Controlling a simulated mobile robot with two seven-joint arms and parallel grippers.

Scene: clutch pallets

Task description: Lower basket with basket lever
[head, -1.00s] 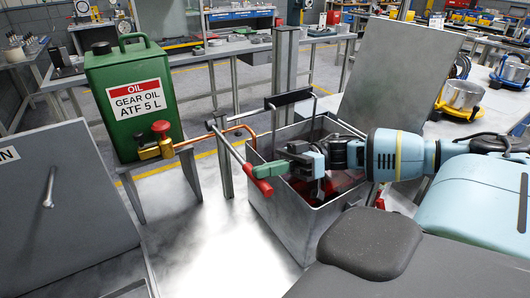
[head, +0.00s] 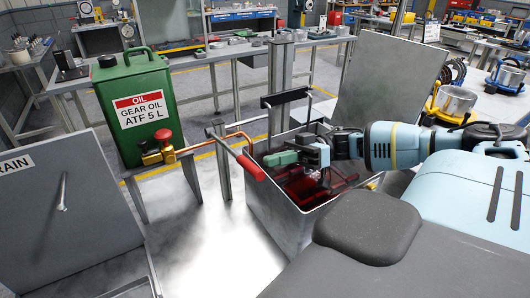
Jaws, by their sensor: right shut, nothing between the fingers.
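The basket lever's red grip (head: 252,169) is at the near left side of an open grey metal tank (head: 284,219), at about rim height. Inside the tank, a dark basket with red parts (head: 309,187) shows partly; my right arm hides some of it, so its exact depth is unclear. A black crossbar (head: 286,98) stands above the tank's back edge. My right gripper (head: 276,158), with green fingers, is shut and empty over the tank opening. It is just right of the red grip, and a small gap shows between them. My left gripper is out of view.
A grey drain panel (head: 70,215) with a handle is at far left. A raised metal lid (head: 378,85) stands behind my right arm.

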